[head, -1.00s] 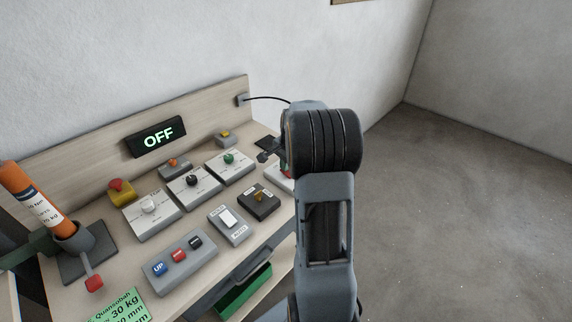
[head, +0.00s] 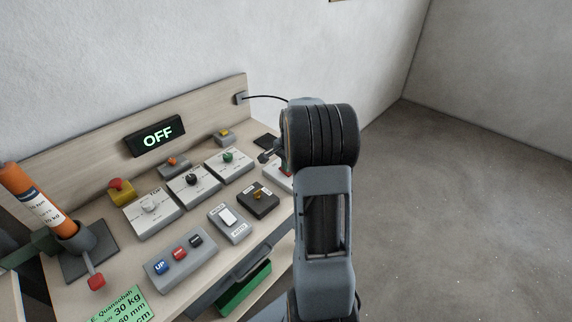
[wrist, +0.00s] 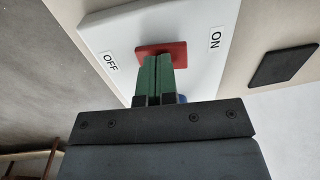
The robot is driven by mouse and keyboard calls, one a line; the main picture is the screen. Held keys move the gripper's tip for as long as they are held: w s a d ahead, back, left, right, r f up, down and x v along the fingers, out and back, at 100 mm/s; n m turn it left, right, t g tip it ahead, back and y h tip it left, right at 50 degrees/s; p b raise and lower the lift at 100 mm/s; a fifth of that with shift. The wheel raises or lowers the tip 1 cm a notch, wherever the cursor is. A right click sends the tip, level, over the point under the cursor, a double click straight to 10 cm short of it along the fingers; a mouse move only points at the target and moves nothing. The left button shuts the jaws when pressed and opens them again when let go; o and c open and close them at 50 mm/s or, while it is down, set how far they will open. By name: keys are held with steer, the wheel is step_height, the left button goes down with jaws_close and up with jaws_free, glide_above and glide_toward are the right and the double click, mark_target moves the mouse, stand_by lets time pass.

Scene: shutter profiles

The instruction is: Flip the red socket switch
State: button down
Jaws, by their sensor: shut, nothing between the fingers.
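The red switch (wrist: 165,50) sits on a white plate (wrist: 115,32) between an OFF label and an ON label in the wrist view. My gripper (wrist: 158,60) is shut and empty, its green fingers side by side. The fingertips overlap the lower edge of the red switch in the picture; I cannot tell whether they touch it. A bit of blue shows beside the fingers. In the head view, only part of the white plate (head: 282,179) shows at the right of the bench, and my arm hides most of it and the fingers.
A lit OFF display (head: 157,136) stands at the back of the bench. Several knob and button boxes, including a white rocker switch (head: 228,216), lie left of my arm. A black pad (wrist: 284,66) lies beyond the ON side. The floor at the right is clear.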

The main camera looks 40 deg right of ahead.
steer(key=shift+r, duration=0.15)
steer(key=shift+r+p, duration=0.25)
steer(key=shift+p, duration=0.05)
step_height(320, 180, up, 13)
steer(key=s+p, duration=0.1)
steer(key=s, duration=0.1)
steer(key=shift+s+d+p, duration=0.2)
steer(key=shift+p, duration=0.15)
steer(key=shift+w+a+r+t, duration=0.2)
steer(key=shift+w+t, duration=0.2)
steer(key=shift+w, duration=0.2)
steer(key=shift+f, duration=0.1)
steer(key=f, duration=0.4)
steer(key=w+f, duration=0.1)
steer(key=f, duration=0.4)
steer(key=w+f, duration=0.1)
steer(key=f, duration=0.3)
steer(key=shift+w+a+f+p, duration=0.2)
steer(key=shift+f+p, duration=0.2)
